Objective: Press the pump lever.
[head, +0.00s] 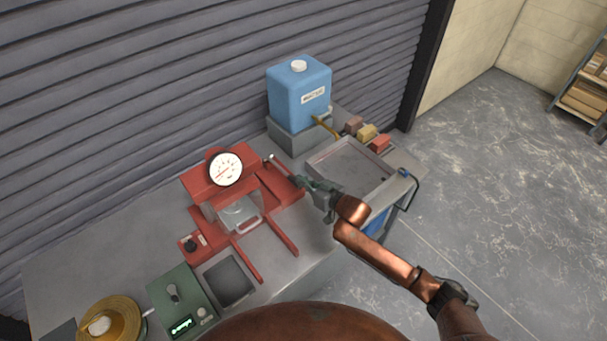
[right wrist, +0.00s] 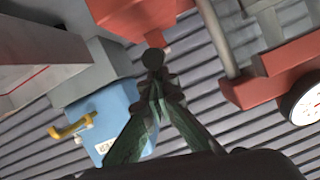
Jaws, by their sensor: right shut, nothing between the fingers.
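The red press (head: 190,185) with a round white gauge (head: 226,169) stands on the grey bench. The pump lever (head: 282,168) is a thin bar on the press's right side, running toward my right gripper (head: 302,182). In the right wrist view a dark round knob (right wrist: 153,59), apparently the lever's end, sits just beyond the tips of my right gripper (right wrist: 157,88). I cannot tell whether they touch. The right gripper is shut and empty. My left gripper is not in view.
A blue canister (head: 299,95) stands on a grey block behind. A shallow grey tray (head: 350,168) and small coloured blocks (head: 367,133) lie to the right. A green control box (head: 180,297) and a golden round pan (head: 112,318) are at the front left.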

